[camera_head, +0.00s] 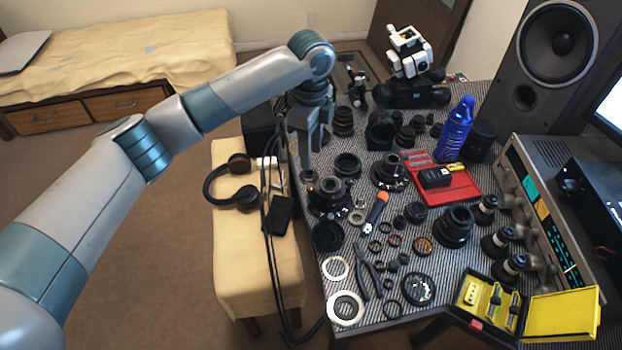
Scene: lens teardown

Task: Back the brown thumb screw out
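My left gripper (311,142) points down at the far left edge of the table, among dark lens parts. Its finger plates show side-on, and I cannot tell whether they are apart or closed on something. I cannot make out the brown thumb screw for certain; it is too small or hidden. A partly dismantled lens (329,196) stands just below the gripper in the picture, and a second opened lens (389,172) stands to its right. My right gripper is out of view.
The striped table (465,200) is crowded with lens barrels and rings. A red tray (462,190), a blue bottle (455,130), an orange-handled screwdriver (377,207), pliers (368,268) and an open yellow case (562,314) lie about. A yellow bench (228,262) with headphones (233,186) stands left.

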